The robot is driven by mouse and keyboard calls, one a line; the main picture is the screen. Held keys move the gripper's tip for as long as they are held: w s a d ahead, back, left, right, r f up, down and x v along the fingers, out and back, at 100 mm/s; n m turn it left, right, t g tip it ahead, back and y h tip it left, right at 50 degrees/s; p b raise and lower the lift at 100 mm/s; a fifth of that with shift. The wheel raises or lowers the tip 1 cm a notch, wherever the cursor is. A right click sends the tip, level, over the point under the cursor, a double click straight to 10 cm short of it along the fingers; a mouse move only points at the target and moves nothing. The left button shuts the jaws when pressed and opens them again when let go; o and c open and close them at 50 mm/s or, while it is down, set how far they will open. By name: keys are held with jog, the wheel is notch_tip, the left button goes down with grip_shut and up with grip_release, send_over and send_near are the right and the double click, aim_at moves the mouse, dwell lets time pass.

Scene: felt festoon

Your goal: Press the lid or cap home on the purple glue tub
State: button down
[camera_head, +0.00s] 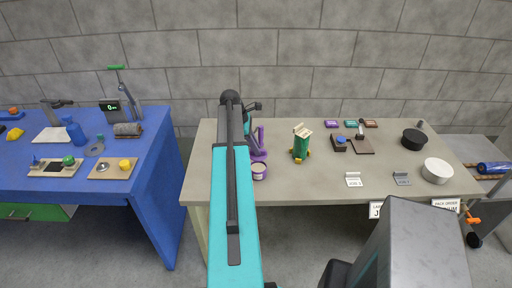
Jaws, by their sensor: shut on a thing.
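A small purple tub (259,173) with a pale, beige top face stands near the front left of the grey-beige table, just right of my teal arm. I cannot tell whether that top face is a lid or the open mouth. My gripper (250,144) is behind the tub, partly hidden by my own arm. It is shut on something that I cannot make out. A taller purple thing (260,142) stands upright beside the gripper, behind the tub. I cannot tell if the two touch.
A green container (301,143) with pale pieces stands right of the tub. A blue bench (160,189) stands left, across a gap.

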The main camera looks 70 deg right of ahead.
jog(key=shift+f, duration=0.15)
jog(key=shift+f+b, duration=1.6)
jog(key=shift+f, duration=1.4)
jog(key=shift+p, duration=0.3)
jog(key=shift+f+p, duration=0.2)
jog(key=shift+p, duration=0.1)
dwell(1.5)
jog(key=c, duration=1.1)
grip_release()
